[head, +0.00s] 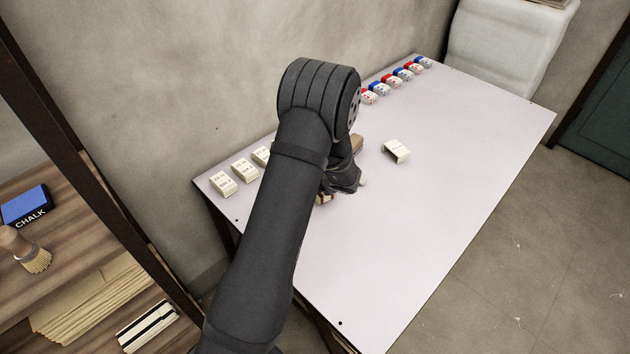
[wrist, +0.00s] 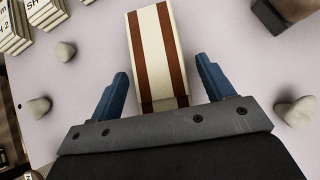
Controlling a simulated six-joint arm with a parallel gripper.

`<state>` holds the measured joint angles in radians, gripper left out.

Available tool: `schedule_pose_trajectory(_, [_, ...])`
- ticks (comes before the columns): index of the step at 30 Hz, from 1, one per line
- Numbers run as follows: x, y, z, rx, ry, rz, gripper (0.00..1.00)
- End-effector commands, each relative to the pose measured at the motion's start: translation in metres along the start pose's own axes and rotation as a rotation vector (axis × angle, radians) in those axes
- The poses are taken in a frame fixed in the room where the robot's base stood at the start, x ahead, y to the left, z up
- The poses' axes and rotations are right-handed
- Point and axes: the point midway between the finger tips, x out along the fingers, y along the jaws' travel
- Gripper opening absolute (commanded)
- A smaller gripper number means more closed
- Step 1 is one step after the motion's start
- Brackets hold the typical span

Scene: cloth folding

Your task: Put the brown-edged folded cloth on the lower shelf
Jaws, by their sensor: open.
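In the wrist view a cream folded cloth (wrist: 150,45) with two brown bands along its length lies on the table (head: 430,210). Its near end is between the two blue fingers of my gripper (wrist: 160,88). The fingers are open, with a gap on each side of the cloth. In the head view my arm hides most of the spot under the gripper (head: 345,182); only small tan bits show around it. A wooden shelf (head: 60,265) stands at the left in the head view; I cannot tell whether it is the lower one.
Red and blue blocks (head: 396,80) line the back. Pale lumps (wrist: 38,107) lie nearby.

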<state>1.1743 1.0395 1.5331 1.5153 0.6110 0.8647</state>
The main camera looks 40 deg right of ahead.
Motion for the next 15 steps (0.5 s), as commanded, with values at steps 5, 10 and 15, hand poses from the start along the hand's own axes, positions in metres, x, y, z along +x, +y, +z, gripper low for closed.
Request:
schedule_pose_trajectory(5, [-0.037, -0.007, 0.005, 0.000, -0.002, -0.005, 0.74])
schedule_pose_trajectory(10, [-0.076, -0.007, 0.005, 0.001, -0.001, -0.004, 0.74])
schedule_pose_trajectory(15, [-0.113, -0.008, 0.005, 0.000, -0.001, -0.005, 0.74])
